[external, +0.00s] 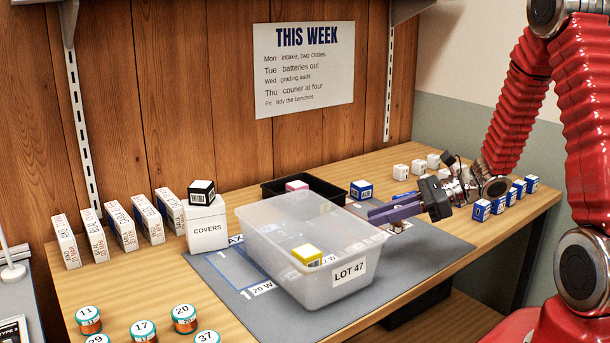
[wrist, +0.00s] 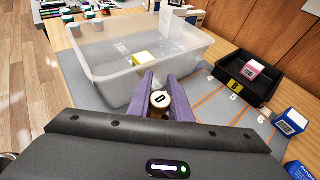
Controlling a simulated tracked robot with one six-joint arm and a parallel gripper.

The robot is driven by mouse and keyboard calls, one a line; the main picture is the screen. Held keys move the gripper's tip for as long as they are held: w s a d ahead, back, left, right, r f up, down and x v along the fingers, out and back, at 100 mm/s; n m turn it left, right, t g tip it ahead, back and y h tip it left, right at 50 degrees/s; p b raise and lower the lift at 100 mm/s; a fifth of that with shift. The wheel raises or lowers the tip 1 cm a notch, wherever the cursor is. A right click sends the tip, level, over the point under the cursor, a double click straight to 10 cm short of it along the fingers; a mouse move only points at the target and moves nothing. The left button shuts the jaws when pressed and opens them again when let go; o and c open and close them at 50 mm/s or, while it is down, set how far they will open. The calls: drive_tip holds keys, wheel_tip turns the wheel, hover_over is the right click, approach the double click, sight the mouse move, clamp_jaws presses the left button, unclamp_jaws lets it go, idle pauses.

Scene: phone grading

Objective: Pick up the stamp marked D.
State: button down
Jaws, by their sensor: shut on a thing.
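My gripper (wrist: 160,84) has purple fingers, one on each side of a small round cream stamp (wrist: 158,99), and is shut on it. The stamp's top carries a dark mark that looks like a D. In the external view my gripper (external: 384,214) is low over the grey mat, just right of the clear bin. A small part of the stamp (external: 399,227) shows below the fingers there. I cannot tell whether its base touches the mat.
The clear LOT 47 bin (external: 349,272), holding a yellow box (external: 306,255), stands close beside my fingers. A black tray (wrist: 216,72) with a pink box (wrist: 252,70) and a blue box (wrist: 289,121) lie to the right in the wrist view. Several blue boxes (external: 482,210) line the bench's right edge.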

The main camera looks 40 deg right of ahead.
drive_tip(key=shift+r, duration=1.05)
